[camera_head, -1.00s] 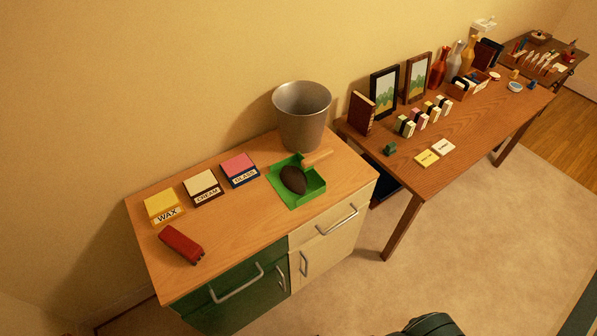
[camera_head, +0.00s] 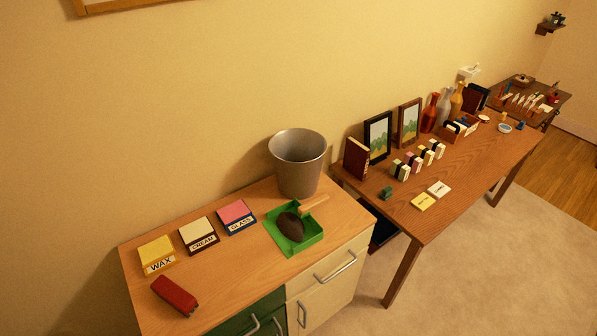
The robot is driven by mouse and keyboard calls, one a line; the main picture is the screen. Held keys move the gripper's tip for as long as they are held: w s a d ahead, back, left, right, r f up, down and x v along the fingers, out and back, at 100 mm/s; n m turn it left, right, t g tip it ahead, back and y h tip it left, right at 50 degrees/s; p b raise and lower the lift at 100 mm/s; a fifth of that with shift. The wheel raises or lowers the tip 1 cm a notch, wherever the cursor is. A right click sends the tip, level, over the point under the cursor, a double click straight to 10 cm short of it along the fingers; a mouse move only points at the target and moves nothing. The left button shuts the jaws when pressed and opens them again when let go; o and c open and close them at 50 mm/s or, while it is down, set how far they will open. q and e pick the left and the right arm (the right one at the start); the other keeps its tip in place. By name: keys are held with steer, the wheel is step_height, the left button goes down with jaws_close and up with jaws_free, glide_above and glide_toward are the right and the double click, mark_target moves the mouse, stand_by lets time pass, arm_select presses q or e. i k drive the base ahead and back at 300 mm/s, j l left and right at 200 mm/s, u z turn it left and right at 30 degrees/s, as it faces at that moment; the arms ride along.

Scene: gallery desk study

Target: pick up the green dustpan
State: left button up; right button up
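The green dustpan (camera_head: 311,238) lies on the wooden top of the cabinet, near its right part, just in front of the metal bin. A dark brown brush (camera_head: 290,226) rests in the dustpan, with its light wooden handle (camera_head: 314,203) reaching up and right past the pan's back edge. The handle of the dustpan itself cannot be made out. Neither of my grippers shows in the head view.
A grey metal bin (camera_head: 298,164) stands behind the dustpan. Boxes marked wax (camera_head: 156,252), cream (camera_head: 198,233) and glass (camera_head: 236,214) stand to its left, with a red object (camera_head: 174,296) in front. A long table (camera_head: 446,191) with frames and vases stands right. The cabinet top (camera_head: 240,268) is clear before the dustpan.

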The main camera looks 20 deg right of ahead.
mark_target(292, 225)
steer(key=l+u, duration=0.3)
steer(key=l, duration=0.4)
steer(key=l+u, duration=0.3)
steer(key=l, duration=0.35)
steer(key=l+u, duration=0.35)
steer(key=l, duration=0.35)
steer(key=k, duration=0.05)
